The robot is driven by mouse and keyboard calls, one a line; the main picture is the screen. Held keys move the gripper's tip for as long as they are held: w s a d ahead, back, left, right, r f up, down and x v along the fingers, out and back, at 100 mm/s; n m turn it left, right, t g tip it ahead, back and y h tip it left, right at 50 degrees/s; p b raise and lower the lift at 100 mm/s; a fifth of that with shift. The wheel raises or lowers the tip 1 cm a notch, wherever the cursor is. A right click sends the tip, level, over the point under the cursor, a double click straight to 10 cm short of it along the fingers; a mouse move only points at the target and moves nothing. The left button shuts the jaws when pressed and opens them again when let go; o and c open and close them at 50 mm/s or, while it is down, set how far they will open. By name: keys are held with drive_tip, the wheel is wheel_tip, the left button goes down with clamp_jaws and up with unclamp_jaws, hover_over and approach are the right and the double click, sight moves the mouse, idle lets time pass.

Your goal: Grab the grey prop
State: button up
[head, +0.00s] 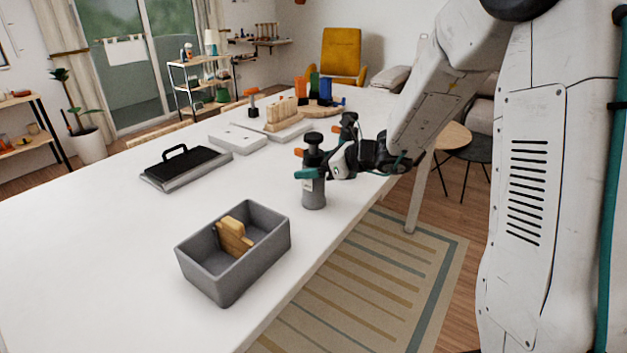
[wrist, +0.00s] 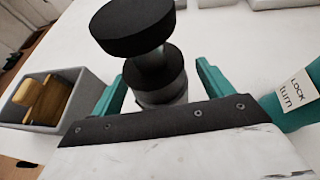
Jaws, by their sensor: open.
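The grey prop (head: 313,192) is a short upright cylinder with a black neck and a wide black knob on top. It stands on the white table near its right edge. In the wrist view its black knob (wrist: 135,28) is large, with a grey body (wrist: 165,97) partly hidden below. My gripper (head: 308,163) is at the prop, with a teal finger crossing in front of its upper body. In the wrist view the two teal fingers (wrist: 160,82) are spread on either side of the prop. I cannot tell whether either finger touches it.
A grey open bin (head: 205,272) holding a wooden piece (head: 235,235) stands nearer on the white table (head: 110,255). A black-topped tray with a handle (head: 187,165) and a white box (head: 237,138) lie farther back.

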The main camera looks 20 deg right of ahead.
drive_tip(key=c, duration=1.5)
drive_tip(key=shift+o, duration=0.2)
drive_tip(key=shift+r, duration=0.2)
